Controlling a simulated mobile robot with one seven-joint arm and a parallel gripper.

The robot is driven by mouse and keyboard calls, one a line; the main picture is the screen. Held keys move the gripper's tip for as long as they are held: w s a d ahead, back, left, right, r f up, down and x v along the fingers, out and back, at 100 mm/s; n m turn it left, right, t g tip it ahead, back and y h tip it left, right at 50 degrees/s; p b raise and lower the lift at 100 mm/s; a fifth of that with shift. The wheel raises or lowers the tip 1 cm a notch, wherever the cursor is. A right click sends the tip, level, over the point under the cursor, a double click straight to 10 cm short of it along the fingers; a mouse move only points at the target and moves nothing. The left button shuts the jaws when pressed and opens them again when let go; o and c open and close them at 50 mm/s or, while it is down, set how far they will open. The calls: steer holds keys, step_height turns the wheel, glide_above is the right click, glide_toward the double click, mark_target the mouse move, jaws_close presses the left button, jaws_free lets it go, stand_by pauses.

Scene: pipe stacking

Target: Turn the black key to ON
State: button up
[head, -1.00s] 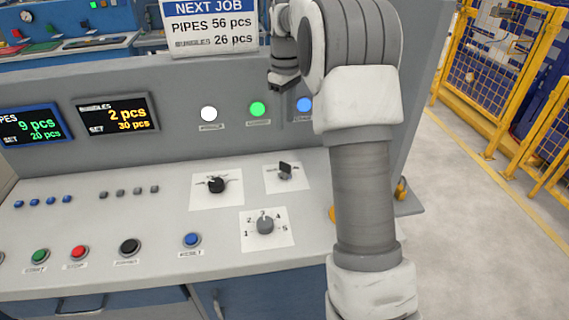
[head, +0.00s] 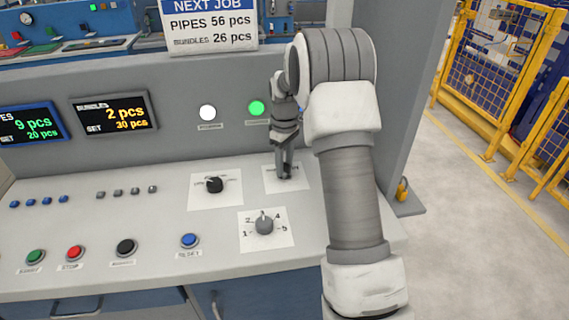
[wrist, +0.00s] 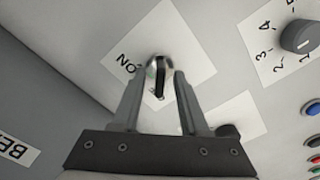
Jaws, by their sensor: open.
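The black key (wrist: 160,84) stands in a round metal switch on a white label plate in the wrist view. Lettering that seems to read ON is beside it. My gripper (wrist: 163,76) is open, with one finger on either side of the key. Whether the fingers touch it I cannot tell. In the head view my gripper (head: 285,174) points down at the key's white plate (head: 299,184) and hides most of the key.
A black selector knob (head: 214,185) sits just left of the key plate. A grey numbered dial (head: 264,226) is in front. Coloured push buttons, such as a blue one (head: 190,241), line the panel. The upright panel face (head: 180,130) with lamps rises behind.

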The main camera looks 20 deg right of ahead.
jaws_close()
steer(key=shift+m, duration=0.3)
stand_by(0.3)
steer(key=m+p, duration=0.1)
steer(key=m, duration=0.2)
steer(key=shift+r+m, duration=0.1)
steer(key=shift+m, duration=0.2)
steer(key=m+p, duration=0.1)
steer(key=m, duration=0.3)
steer(key=shift+m, duration=0.3)
steer(key=m, duration=0.4)
steer(key=shift+m+p, duration=0.3)
steer(key=shift+p, duration=0.05)
steer(key=shift+m+p, duration=0.45)
steer(key=shift+m, duration=1.85)
